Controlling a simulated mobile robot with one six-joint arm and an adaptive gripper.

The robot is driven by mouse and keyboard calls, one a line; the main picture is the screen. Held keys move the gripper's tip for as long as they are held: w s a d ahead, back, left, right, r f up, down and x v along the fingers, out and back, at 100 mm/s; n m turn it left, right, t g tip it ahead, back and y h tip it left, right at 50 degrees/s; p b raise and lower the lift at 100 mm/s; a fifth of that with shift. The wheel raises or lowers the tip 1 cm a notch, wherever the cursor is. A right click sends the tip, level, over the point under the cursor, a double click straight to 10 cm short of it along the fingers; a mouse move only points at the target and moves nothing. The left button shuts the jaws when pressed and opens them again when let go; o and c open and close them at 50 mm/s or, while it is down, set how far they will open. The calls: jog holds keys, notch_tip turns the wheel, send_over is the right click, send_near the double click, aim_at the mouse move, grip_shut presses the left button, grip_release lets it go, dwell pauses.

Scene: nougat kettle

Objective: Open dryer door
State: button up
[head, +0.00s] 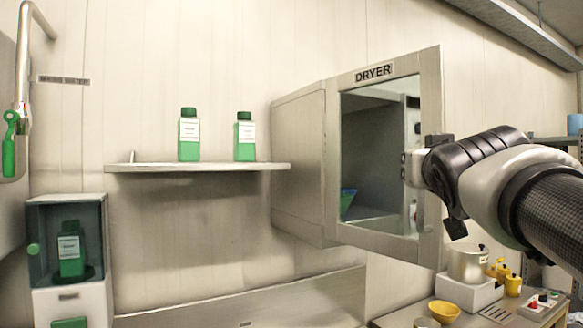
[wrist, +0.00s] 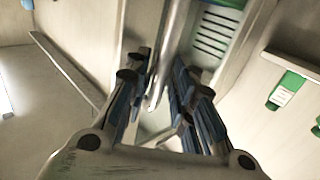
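The dryer (head: 299,165) is a pale wall cabinet with a "DRYER" label. Its door (head: 382,231) has a pale frame around a dark glass window. I cannot tell for sure whether the door is fully shut or slightly ajar. My gripper (head: 424,165) is at the door's right edge and partly hides it. In the wrist view, my gripper's fingers (wrist: 160,72) stand apart on either side of a long metal bar (wrist: 172,45), which looks like the door handle. A gap shows between the fingers; contact with the bar is not clear.
A shelf (head: 215,167) with two green bottles is left of the dryer. Below my arm, a bench holds a pot (head: 467,264), a yellow bowl (head: 444,311) and yellow containers. A small cabinet (head: 70,245) stands at the far left.

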jog(key=shift+o, duration=0.2)
jog(key=shift+s+r, duration=0.15)
jog(key=v, duration=1.2)
jog(key=s+a+f+n+g+y, duration=0.1)
jog(key=s+f+g, duration=0.1)
jog(key=f, duration=0.7)
jog(key=s+a+f+g+y, duration=0.1)
jog(key=s+a+f+g, duration=0.1)
jog(key=f, duration=0.7)
jog(key=s+a+f+n+g+y, duration=0.1)
jog(key=f+g, duration=0.2)
jog(key=f, duration=0.5)
jog(key=s+a+f+g+y, duration=0.1)
jog(key=s+a+f+g, duration=0.1)
jog(key=s+f, duration=0.4)
jog(key=s+a+f+n+g+y, duration=0.1)
jog(key=s+a+f+g, duration=0.2)
jog(key=s+f, duration=0.4)
notch_tip(320, 180, down, 6)
jog(key=shift+r+g, duration=0.1)
jog(key=shift+g, duration=0.2)
jog(key=shift+r, duration=0.1)
